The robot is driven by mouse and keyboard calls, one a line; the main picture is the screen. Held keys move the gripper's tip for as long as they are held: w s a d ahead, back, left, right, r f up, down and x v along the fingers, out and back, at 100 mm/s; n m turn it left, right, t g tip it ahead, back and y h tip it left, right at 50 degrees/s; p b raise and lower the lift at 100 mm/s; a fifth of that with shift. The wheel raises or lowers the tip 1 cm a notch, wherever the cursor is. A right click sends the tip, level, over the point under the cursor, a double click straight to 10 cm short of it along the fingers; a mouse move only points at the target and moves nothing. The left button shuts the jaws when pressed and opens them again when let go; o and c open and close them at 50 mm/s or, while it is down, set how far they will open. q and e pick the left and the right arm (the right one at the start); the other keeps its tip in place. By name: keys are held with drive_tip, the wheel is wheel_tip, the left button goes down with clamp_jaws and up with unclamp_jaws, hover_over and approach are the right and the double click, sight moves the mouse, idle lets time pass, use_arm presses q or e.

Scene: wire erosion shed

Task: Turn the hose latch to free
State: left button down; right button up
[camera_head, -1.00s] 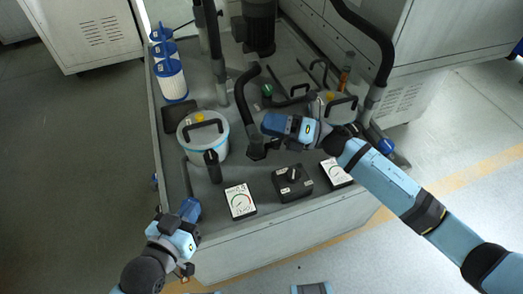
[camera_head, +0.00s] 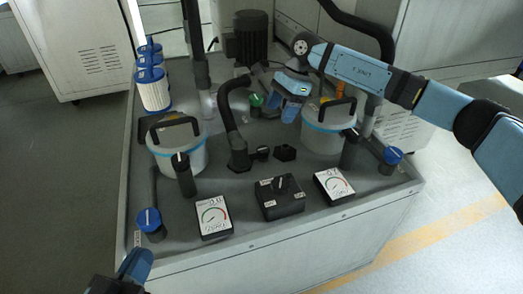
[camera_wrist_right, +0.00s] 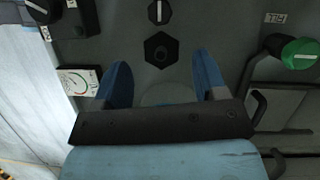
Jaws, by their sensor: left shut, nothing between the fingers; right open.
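A black curved hose (camera_head: 226,110) comes down to a black foot (camera_head: 239,160) on the grey deck. Beside the foot is a small black knob (camera_head: 263,153), likely the latch; the right wrist view shows a white line on this knob (camera_wrist_right: 160,12). A black hexagonal piece (camera_head: 285,152) sits right of it, also in the right wrist view (camera_wrist_right: 158,50). My right gripper (camera_head: 289,101) is open and empty above the deck, beyond the knob; its fingers (camera_wrist_right: 161,76) point toward the hexagonal piece. My left gripper (camera_head: 134,265) is shut and empty at the lower left edge.
Two lidded buckets (camera_head: 180,158) (camera_head: 323,135) flank the hose. A black switch box (camera_head: 279,203) and two gauges (camera_head: 213,217) (camera_head: 333,186) line the front. A green knob (camera_head: 256,100) lies behind. Blue-capped pipes (camera_head: 150,220) (camera_head: 392,156) stand at the corners.

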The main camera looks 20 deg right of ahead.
sight(264, 148)
drive_tip(key=b+x, duration=0.3)
drive_tip(key=x, duration=0.8)
drive_tip(key=shift+f, duration=0.15)
drive_tip(key=shift+s+a+f+b, duration=0.1)
drive_tip(key=shift+a+f+b, duration=0.2)
drive_tip(key=shift+f, duration=0.1)
use_arm(q)
wheel_tip(264, 148, down, 5)
drive_tip(key=shift+w+d+r+m+g, duration=0.15)
drive_tip(key=shift+m+g, duration=0.35)
drive_tip(key=shift+g, duration=0.5)
use_arm(e)
drive_tip(key=c, duration=0.9)
